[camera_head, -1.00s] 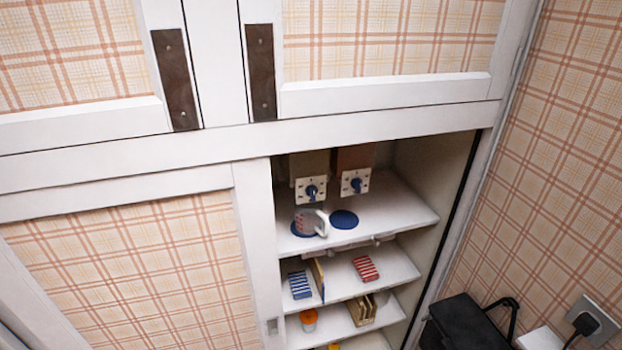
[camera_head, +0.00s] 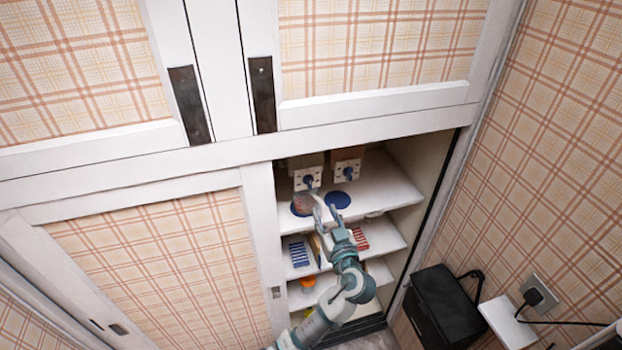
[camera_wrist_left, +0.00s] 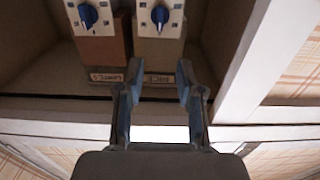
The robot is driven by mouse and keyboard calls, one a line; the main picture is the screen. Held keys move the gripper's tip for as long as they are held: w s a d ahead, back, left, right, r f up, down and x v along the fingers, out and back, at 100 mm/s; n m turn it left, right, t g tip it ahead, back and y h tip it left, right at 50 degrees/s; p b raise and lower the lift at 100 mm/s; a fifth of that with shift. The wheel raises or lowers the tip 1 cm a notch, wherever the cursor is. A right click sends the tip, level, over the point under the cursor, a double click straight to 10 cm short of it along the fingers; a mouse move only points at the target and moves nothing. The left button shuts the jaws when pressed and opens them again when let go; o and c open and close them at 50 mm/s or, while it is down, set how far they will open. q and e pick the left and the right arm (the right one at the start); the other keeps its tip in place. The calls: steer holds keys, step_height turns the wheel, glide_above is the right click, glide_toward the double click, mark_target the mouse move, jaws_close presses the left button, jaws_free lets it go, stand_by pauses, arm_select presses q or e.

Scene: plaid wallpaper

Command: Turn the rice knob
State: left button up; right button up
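The rice dispenser (camera_wrist_left: 158,55) is the paler of two, with a small label that appears to read RICE. Its blue knob (camera_wrist_left: 160,15) sits on a white plate at the top of the left wrist view. In the head view this looks like the left knob (camera_head: 309,181). My left gripper (camera_head: 323,201) is in front of and below it in the head view. In the left wrist view the gripper (camera_wrist_left: 158,78) has its fingers apart with nothing between them, short of the knob. My right gripper is not in view.
The browner lentils dispenser (camera_wrist_left: 103,52) has its own blue knob (camera_wrist_left: 88,15) beside it. A mug (camera_head: 301,206) stands on the shelf, partly hidden by my gripper, near a blue disc (camera_head: 338,200). Shelves below hold boxes. A black bin (camera_head: 445,305) stands at right.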

mark_target(311, 181)
arm_select(q)
steer(key=p+x, duration=0.3)
steer(key=x, duration=1.1)
steer(key=shift+d, duration=0.1)
jaws_close()
